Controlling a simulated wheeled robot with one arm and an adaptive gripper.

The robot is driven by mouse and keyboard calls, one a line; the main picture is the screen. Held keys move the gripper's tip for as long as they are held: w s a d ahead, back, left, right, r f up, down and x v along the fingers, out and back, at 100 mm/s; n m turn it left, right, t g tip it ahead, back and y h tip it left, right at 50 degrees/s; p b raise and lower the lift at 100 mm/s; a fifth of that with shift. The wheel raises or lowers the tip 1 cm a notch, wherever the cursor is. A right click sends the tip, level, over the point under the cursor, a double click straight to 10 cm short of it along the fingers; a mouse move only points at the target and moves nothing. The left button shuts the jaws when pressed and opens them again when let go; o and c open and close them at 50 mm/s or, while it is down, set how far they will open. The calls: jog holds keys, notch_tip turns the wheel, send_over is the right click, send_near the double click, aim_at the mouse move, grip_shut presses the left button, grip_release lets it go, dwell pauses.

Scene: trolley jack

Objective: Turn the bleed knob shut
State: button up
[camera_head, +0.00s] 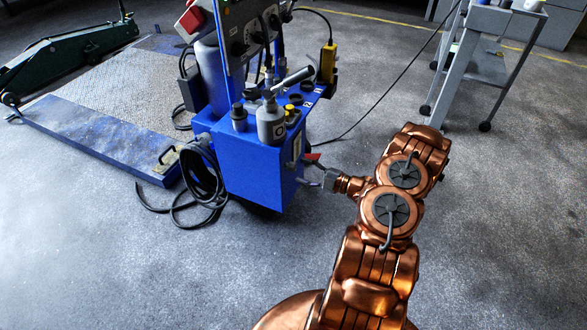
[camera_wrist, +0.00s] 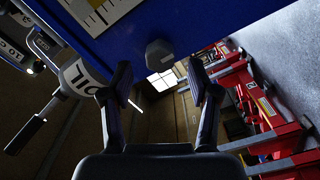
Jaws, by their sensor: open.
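A dark grey faceted knob (camera_wrist: 160,54), which looks like the bleed knob, sits on the blue power unit (camera_wrist: 190,22) in the wrist view. My gripper (camera_wrist: 159,82) is open there, one dark finger on each side below the knob. The knob shows between and just beyond the fingertips, and no contact is visible. In the head view my gripper (camera_head: 312,183) is at the right side of the blue unit (camera_head: 250,174). Its fingers are small there, and I cannot make out the knob. How far the knob is turned cannot be told.
A grey bottle (camera_head: 270,122) and a lever stand on top of the unit. A red part (camera_head: 312,157) projects just above my gripper. Looped black cables (camera_head: 203,180) lie at left. A grey trolley (camera_head: 470,55) stands at back right. Floor at right is clear.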

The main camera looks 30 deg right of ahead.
aim_at(295, 168)
jog(key=shift+x, duration=2.1)
grip_shut()
